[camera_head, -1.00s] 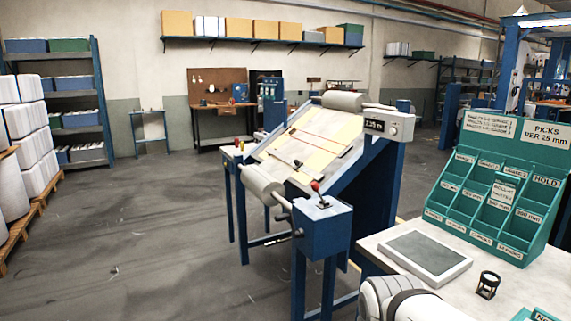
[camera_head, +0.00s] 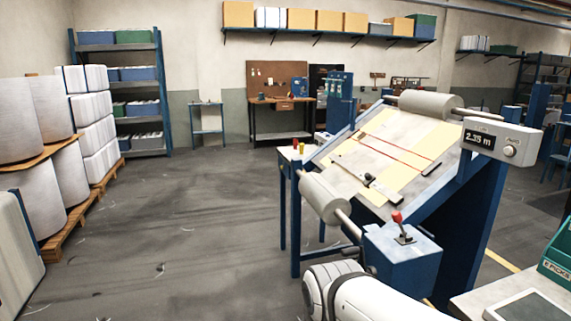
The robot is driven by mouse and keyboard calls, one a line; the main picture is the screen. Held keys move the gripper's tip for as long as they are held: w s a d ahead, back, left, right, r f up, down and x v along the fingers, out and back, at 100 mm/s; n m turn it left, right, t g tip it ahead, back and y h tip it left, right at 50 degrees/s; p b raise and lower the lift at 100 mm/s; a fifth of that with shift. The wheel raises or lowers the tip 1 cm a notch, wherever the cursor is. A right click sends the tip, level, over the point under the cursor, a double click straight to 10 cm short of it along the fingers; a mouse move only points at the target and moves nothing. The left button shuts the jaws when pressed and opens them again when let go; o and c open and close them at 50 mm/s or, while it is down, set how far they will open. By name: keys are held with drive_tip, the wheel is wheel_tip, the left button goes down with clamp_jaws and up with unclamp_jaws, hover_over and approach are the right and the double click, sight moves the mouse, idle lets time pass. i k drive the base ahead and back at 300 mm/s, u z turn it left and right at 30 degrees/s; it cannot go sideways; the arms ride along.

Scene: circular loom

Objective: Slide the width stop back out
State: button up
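The inspection frame's sloped board (camera_head: 400,140) stands at right centre, with pale yellow fabric and red lines on it. A short dark piece (camera_head: 431,169) lies at the board's right side. My white arm link shows at the bottom edge, in front of the frame. My gripper is out of view.
A blue box with a red-knobbed lever (camera_head: 397,218) stands at the frame's near corner. A grey roller (camera_head: 325,197) runs along its lower edge. A display (camera_head: 492,140) reads 2.35 m. Wrapped rolls on pallets (camera_head: 70,225) stand left. The floor between is open.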

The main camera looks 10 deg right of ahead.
sight(369, 177)
drive_tip(key=u, duration=0.1)
drive_tip(key=i, duration=1.45)
drive_tip(key=z, duration=1.05)
drive_tip(key=i, duration=0.65)
drive_tip(key=z, duration=0.4)
drive_tip(key=k, duration=0.6)
drive_tip(key=z, duration=0.3)
drive_tip(key=i, duration=0.6)
drive_tip(key=u, duration=0.2)
